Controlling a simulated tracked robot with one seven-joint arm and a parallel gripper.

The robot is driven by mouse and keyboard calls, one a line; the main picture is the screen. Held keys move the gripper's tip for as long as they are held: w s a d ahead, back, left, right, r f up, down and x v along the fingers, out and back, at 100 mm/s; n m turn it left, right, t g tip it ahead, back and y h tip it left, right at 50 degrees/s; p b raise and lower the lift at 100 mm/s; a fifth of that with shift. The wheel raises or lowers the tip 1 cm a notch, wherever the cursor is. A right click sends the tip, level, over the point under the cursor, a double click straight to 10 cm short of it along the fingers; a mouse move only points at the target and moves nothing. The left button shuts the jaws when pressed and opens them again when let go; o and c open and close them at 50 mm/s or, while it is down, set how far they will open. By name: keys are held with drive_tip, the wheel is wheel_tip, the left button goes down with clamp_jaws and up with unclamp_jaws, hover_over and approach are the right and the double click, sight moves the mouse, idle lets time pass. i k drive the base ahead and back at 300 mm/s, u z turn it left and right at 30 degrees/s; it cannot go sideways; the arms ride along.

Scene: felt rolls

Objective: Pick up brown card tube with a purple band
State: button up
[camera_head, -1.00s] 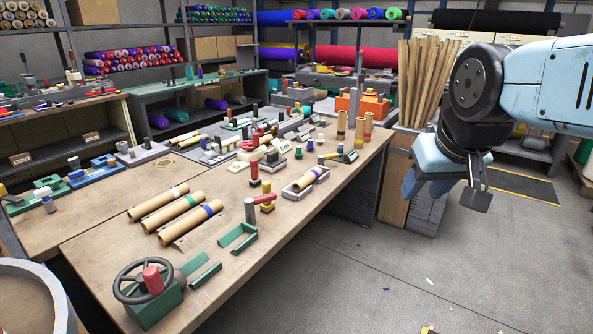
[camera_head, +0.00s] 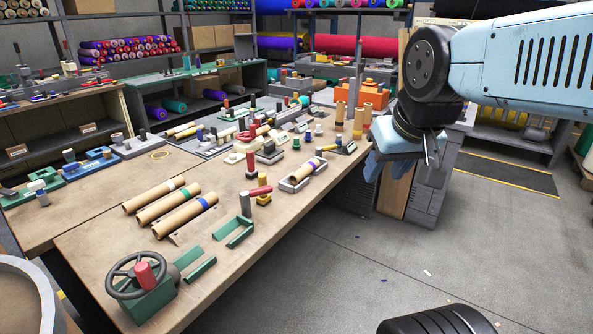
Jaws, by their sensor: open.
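A brown card tube with a purple band (camera_head: 300,174) lies in a shallow grey tray (camera_head: 288,187) near the right edge of the workbench. My gripper (camera_head: 430,152) hangs in the air to the right of the bench, beyond its edge and well apart from the tube. Its jaws are open and empty, seen nearly edge-on. Three more brown tubes lie side by side on the bench, with a pale band (camera_head: 154,194), a green band (camera_head: 168,204) and a blue band (camera_head: 184,215).
Brown tubes (camera_head: 358,124) stand upright at the bench's far right, near an orange block (camera_head: 362,95). A red-and-yellow clamp (camera_head: 263,191), green brackets (camera_head: 236,231) and a handwheel (camera_head: 140,275) stand left of and nearer than the tray. The floor (camera_head: 340,270) right of the bench is mostly clear.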

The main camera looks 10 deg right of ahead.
sight(298, 176)
drive_tip(key=u, duration=0.05)
drive_tip(key=i, duration=1.05)
drive_tip(key=z, duration=0.05)
